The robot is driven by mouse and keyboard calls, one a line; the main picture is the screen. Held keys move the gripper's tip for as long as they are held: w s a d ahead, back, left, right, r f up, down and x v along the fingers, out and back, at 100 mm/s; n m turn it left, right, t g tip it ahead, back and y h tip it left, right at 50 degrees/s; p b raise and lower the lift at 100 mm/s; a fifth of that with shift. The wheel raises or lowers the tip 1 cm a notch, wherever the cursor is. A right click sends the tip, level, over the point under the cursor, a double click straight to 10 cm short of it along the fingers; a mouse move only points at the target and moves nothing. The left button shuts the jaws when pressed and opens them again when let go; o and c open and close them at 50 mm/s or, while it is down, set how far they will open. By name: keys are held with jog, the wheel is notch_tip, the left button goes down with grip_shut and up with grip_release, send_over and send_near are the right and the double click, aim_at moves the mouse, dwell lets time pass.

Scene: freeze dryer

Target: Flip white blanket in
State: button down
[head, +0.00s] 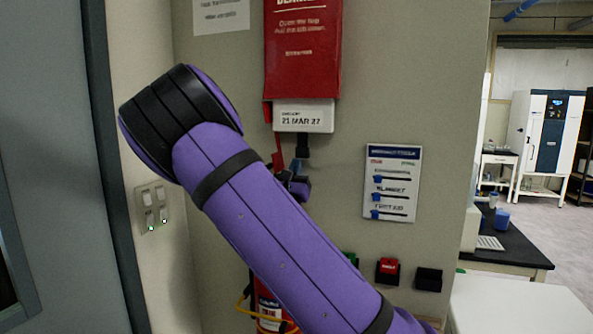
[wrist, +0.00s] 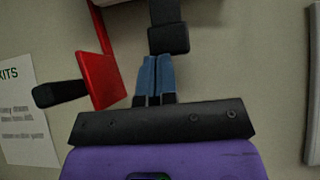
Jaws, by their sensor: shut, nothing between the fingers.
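A red blanket box (head: 303,45) hangs on the wall with a white dated tag (head: 303,117) below it. A black strap end (head: 302,145) hangs under the tag; a black strap piece also shows in the wrist view (wrist: 168,38). My gripper (head: 291,171) is just below the strap, partly hidden by my arm. In the wrist view my gripper (wrist: 155,62) has its blue fingers together and empty, close to the strap; contact cannot be told. A white panel (head: 391,184) with a BLANKET line and blue sliders is to the right. No white blanket cloth is visible.
A red flap (wrist: 97,75) with a black tab (wrist: 60,94) is left of my fingers. A red extinguisher (head: 269,308) stands below my arm. Light switches (head: 151,207) are left. Small red (head: 387,271) and black (head: 428,279) holders are low on the wall.

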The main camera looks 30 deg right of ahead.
aim_at(297, 126)
notch_tip(297, 126, up, 10)
jog(key=shift+r, duration=0.2)
dwell(0.3)
